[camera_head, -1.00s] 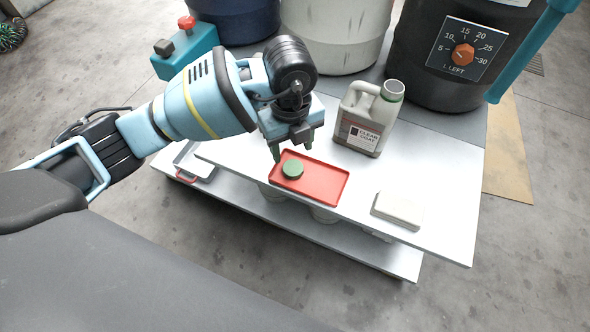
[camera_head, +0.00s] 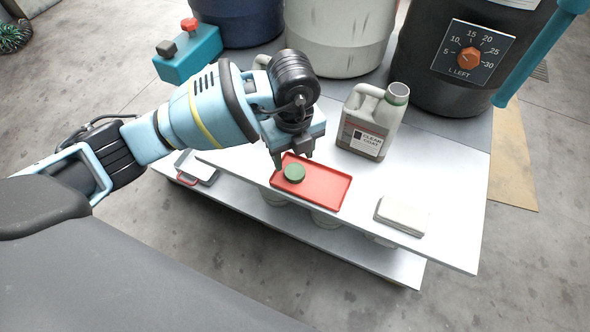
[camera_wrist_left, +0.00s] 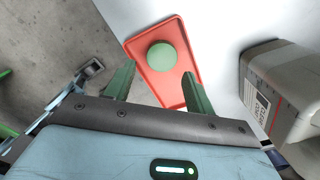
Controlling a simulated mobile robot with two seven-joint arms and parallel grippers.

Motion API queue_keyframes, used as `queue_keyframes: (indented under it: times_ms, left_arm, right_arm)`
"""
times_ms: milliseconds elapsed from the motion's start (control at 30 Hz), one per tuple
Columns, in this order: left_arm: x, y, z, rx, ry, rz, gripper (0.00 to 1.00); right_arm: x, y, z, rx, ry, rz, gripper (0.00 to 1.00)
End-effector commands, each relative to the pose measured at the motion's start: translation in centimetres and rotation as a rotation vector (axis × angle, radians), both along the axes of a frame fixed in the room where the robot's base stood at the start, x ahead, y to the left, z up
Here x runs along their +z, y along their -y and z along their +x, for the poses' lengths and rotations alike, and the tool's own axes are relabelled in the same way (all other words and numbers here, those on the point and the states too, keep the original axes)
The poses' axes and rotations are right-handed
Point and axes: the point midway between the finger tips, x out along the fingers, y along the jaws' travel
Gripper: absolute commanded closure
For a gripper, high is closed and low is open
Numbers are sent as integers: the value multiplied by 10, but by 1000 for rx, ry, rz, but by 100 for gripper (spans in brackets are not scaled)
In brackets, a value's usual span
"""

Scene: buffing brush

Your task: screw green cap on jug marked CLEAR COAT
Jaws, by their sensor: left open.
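The green cap (camera_head: 295,173) lies on the red tray (camera_head: 326,190) on the white table. In the left wrist view the cap (camera_wrist_left: 162,56) sits ahead of the fingers, on the red tray (camera_wrist_left: 168,88). The jug marked CLEAR COAT (camera_head: 371,122) stands upright behind and right of the tray, its neck without a cap. It also shows in the left wrist view (camera_wrist_left: 290,90), at the right edge. My left gripper (camera_head: 293,160) is open and empty, its fingers apart above the back-left part of the tray, near the cap. My right gripper is not in view.
A pale block (camera_head: 402,215) lies at the table's front right. A metal tray with a red handle (camera_head: 195,168) is on the left. Large drums, one black (camera_head: 440,55) with a dial, stand behind the jug. A teal control box (camera_head: 188,55) is at the back left.

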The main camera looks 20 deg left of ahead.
Motion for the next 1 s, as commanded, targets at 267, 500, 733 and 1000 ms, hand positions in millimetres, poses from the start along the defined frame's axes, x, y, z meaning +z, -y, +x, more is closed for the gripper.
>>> queue_keyframes:
  times_ms: [267, 500, 733, 1000]
  left_arm:
    - [-32, 1, 2, 1, -4, 1, 46]
    - [-53, 1, 3, 0, -1, 0, 46]
    - [-51, 1, 3, 0, 0, 0, 46]
    - [-51, 1, 3, 0, 0, 0, 72]
  right_arm:
    - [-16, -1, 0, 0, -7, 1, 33]
    - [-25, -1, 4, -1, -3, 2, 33]
    - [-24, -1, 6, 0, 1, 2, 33]
    - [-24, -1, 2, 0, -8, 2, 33]
